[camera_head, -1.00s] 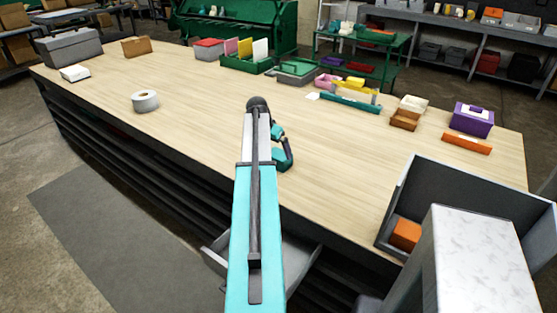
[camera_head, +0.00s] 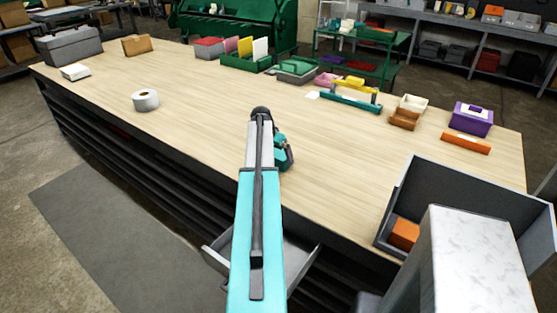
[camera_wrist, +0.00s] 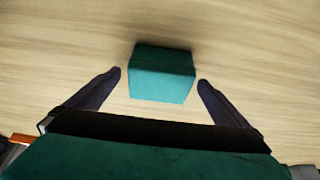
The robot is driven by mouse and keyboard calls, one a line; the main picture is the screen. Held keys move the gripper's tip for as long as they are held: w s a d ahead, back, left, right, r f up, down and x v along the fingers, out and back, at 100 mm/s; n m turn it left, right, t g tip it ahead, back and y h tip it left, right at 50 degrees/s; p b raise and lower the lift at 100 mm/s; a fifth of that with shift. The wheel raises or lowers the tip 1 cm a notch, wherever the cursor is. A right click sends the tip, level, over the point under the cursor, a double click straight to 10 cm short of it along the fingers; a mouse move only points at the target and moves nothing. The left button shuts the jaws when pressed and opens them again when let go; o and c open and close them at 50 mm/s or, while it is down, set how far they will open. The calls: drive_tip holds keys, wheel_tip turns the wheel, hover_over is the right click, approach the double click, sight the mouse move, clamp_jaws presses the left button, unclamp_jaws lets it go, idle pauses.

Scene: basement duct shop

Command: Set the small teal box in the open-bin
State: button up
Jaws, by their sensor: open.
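The small teal box (camera_wrist: 162,78) rests on the wooden bench top in the wrist view, between and slightly ahead of my two fingertips. My gripper (camera_wrist: 160,76) is open, with a gap between each finger and the box. In the head view my arm hides the box and the fingers. A grey open-topped bin (camera_head: 478,190) stands at the right end of the bench in the head view, with an orange block (camera_head: 404,233) in it.
The bench top (camera_head: 200,110) is clear around my arm. A tape roll (camera_head: 145,100) lies to the left. A white-topped block (camera_head: 482,260) stands before the bin.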

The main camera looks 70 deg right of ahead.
sight(278, 154)
drive_tip(key=shift+d+p+x, duration=0.25)
drive_tip(key=shift+p+x, duration=0.4)
drive_tip(key=shift+x, duration=0.6)
drive_tip(key=shift+d+f, duration=0.25)
drive_tip(key=shift+f, duration=0.45)
drive_tip(key=shift+c, duration=0.4)
drive_tip(key=c, duration=1.3)
drive_tip(key=shift+r, duration=0.15)
drive_tip(key=shift+r+b, duration=0.75)
drive_tip(key=shift+r, duration=0.6)
drive_tip(key=a+b, duration=0.1)
drive_tip(key=a, duration=0.4)
drive_tip(key=a+r+b, duration=0.1)
drive_tip(key=a+b, duration=0.1)
drive_tip(key=a, duration=0.3)
drive_tip(key=s+a+r+b, duration=0.1)
drive_tip(key=a, duration=0.5)
drive_tip(key=shift+b, duration=0.3)
